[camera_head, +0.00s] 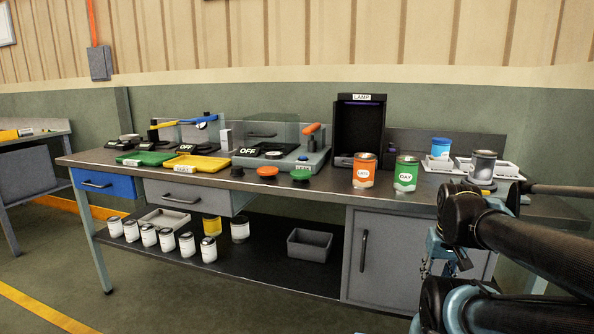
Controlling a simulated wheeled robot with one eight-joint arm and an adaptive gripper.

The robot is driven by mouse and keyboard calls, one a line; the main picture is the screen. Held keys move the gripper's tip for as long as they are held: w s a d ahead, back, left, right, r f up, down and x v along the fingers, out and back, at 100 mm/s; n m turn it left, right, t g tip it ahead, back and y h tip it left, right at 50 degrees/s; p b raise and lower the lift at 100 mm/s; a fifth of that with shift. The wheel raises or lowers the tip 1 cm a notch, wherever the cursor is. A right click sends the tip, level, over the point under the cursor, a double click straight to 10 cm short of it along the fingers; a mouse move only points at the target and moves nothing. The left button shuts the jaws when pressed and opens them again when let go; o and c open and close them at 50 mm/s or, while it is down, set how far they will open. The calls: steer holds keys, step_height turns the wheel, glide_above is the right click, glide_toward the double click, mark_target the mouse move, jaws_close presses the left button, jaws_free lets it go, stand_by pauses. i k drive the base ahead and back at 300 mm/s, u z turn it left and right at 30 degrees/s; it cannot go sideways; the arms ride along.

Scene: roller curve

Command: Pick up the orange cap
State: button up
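The orange cap (267,172) lies near the front edge of the workbench, left of the middle. A black cap (237,171) is to its left and a green cap (301,174) to its right, both apart from it. My arm (530,250) comes in from the right, with dark joints and pale blue parts. What looks like my gripper (440,258) hangs in front of the cabinet, far to the right of the orange cap and not touching it. Its fingers are too small and too hidden to tell whether they are open.
An orange-labelled can (365,172) and a green-labelled can (406,174) stand at the front of the bench (330,187). Behind the caps is a grey OFF station (285,163); green (146,159) and yellow (196,164) trays lie left. White jars (149,235) stand on the lower shelf.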

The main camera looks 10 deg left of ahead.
mark_target(264, 171)
steer(key=z, duration=0.05)
steer(key=k, duration=1.3)
steer(key=u, duration=0.6)
steer(key=i, duration=0.95)
